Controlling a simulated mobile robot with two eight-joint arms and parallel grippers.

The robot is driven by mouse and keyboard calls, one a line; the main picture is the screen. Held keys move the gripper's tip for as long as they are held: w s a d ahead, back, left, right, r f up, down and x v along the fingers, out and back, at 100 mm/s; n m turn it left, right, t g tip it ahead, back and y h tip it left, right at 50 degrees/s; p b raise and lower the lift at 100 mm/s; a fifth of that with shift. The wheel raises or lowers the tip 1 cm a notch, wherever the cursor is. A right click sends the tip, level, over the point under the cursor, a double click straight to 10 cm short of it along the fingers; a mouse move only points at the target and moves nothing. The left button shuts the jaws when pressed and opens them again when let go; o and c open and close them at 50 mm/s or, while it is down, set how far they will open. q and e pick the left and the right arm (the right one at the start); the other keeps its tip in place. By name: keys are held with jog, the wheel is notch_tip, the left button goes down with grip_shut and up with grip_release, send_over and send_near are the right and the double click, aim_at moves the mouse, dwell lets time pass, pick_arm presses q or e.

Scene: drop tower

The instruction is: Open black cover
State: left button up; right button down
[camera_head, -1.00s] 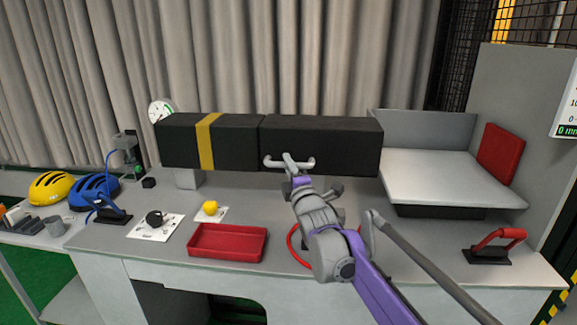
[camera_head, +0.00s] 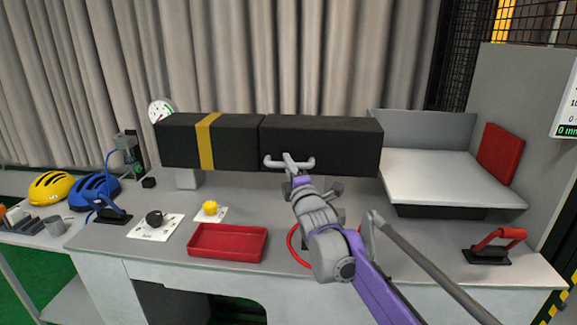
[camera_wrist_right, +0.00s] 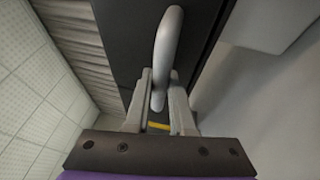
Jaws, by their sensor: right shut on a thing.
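The black cover (camera_head: 335,142) is the right part of a long black box above the table. It looks closed, flush with the left part (camera_head: 178,142) that bears a yellow band. A light grey handle (camera_head: 304,163) sits low on the cover's front. My right gripper (camera_head: 289,160) is shut on this handle near its middle. In the right wrist view, the two fingers (camera_wrist_right: 160,95) stand on either side of the handle bar (camera_wrist_right: 168,40), with the black cover (camera_wrist_right: 125,35) behind. My left gripper is not in view.
A red tray (camera_head: 228,257), a yellow knob (camera_head: 210,207) and a black knob (camera_head: 154,218) are on the table left of my arm. A white platform (camera_head: 450,182) with a red pad (camera_head: 501,155) stands right of the cover. A red-handled lever (camera_head: 490,247) is at front right.

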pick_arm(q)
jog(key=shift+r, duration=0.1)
pick_arm(e)
jog(key=shift+r, duration=0.2)
pick_arm(q)
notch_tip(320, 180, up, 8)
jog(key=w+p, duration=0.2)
jog(key=p, duration=0.4)
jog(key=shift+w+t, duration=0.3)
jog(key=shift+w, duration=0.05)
pick_arm(e)
notch_tip(320, 180, up, 11)
jog(key=s+m+g, duration=0.1)
jog(key=s+g, duration=0.1)
jog(key=shift+a+g+h, duration=0.2)
jog(key=shift+g+h, duration=0.1)
jog(key=shift+h, duration=0.1)
jog(key=shift+r, duration=0.2)
